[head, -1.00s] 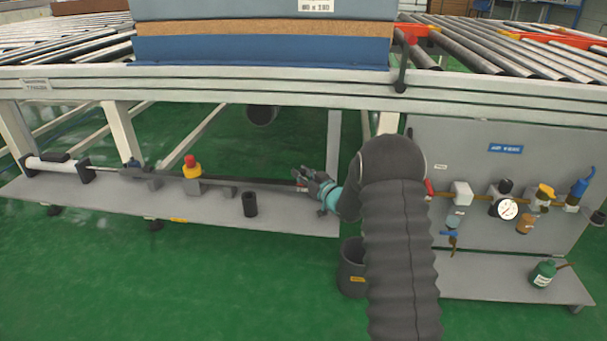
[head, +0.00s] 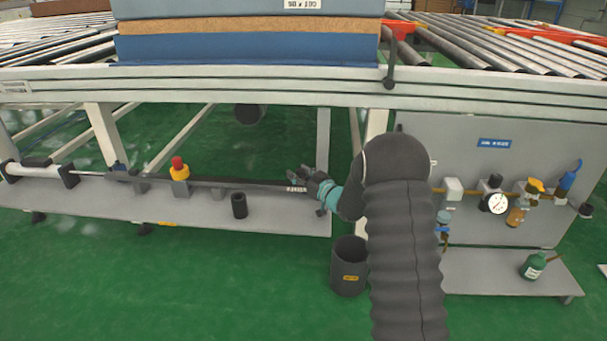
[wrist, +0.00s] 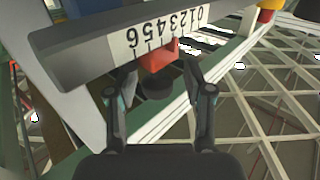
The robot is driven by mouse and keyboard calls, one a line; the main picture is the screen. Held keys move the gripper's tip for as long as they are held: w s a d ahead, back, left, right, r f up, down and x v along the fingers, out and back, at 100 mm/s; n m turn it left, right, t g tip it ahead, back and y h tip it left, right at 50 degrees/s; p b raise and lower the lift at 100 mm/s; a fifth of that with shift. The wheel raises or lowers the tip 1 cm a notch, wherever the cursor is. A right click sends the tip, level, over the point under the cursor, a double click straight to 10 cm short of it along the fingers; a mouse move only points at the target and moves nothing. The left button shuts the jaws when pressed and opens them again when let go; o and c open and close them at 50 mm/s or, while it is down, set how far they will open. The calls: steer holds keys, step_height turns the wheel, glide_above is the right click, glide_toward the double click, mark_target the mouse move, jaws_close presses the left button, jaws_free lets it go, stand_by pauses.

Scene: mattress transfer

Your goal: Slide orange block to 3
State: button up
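The orange block (wrist: 158,56) sits at the lower edge of a grey rail (wrist: 85,52) in the wrist view. A white scale strip (wrist: 165,28) on the rail reads 0 to 6 and appears upside down. The block is below the middle and higher numbers; its exact reading is unclear. My gripper (wrist: 158,84) is open, with one finger on each side of the block and visible gaps. A dark round knob (wrist: 153,86) lies between the fingers. In the head view my gripper (head: 298,178) is at the rail's right end; the block cannot be made out there.
The rail stands on a grey shelf (head: 285,219) below the conveyor frame (head: 250,88). A red-topped button (head: 179,168) and black cup (head: 239,205) are to the left. A dark bin (head: 348,265) stands below. A panel with valves and a gauge (head: 495,203) is at right.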

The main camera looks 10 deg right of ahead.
steer(key=shift+d, duration=0.15)
steer(key=shift+s+d, duration=0.1)
steer(key=v, duration=1.1)
steer(key=shift+s, duration=0.4)
steer(key=shift+d, duration=0.1)
